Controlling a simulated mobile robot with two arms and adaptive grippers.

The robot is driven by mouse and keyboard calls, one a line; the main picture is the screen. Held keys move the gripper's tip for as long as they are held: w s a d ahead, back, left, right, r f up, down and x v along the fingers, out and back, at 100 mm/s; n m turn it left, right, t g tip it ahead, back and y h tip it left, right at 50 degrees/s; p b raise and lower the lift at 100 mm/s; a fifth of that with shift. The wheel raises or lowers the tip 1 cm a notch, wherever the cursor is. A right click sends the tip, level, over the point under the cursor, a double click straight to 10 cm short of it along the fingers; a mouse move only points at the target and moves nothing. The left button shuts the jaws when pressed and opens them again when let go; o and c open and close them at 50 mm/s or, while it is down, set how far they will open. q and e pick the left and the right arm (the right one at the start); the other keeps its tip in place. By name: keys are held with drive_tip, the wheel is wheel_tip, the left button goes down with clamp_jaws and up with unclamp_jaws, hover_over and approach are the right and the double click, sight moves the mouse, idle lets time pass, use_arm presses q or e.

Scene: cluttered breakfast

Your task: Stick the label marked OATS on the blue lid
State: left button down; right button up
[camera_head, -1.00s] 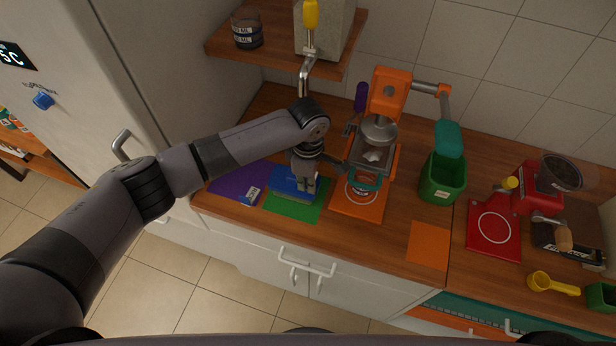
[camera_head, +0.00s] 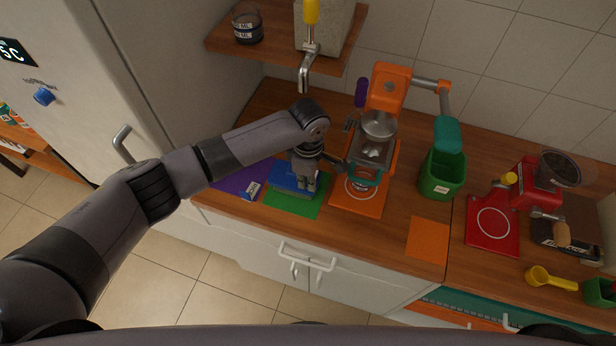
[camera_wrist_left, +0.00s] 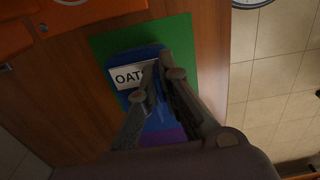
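The blue lid (camera_wrist_left: 151,108) lies on the green mat (camera_wrist_left: 104,42); in the head view the lid (camera_head: 283,183) is partly hidden under my left gripper (camera_head: 305,183). The white OATS label (camera_wrist_left: 128,75) shows over the lid's upper left part in the left wrist view, its right end hidden by a finger. My left gripper (camera_wrist_left: 166,72) has its fingertips close together at that end and appears shut on the label. I cannot tell whether the label touches the lid all along. My right gripper is not in view.
A purple mat (camera_head: 228,178) with a small labelled block (camera_head: 249,191) lies to the left. An orange press (camera_head: 385,88) on an orange mat stands close at right, a green bin (camera_head: 442,178) beyond it. A wall shelf (camera_head: 275,50) with a tap hangs above.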

use_arm(q)
drive_tip(key=shift+f, duration=0.4)
idle(1.1)
drive_tip(key=c, duration=1.7)
unclamp_jaws()
drive_tip(key=shift+r, duration=0.1)
wheel_tip(320, 180, up, 2)
drive_tip(key=p, duration=0.2)
drive_tip(key=shift+r+p, duration=0.1)
drive_tip(key=shift+p, duration=0.3)
drive_tip(key=shift+r, duration=1.85)
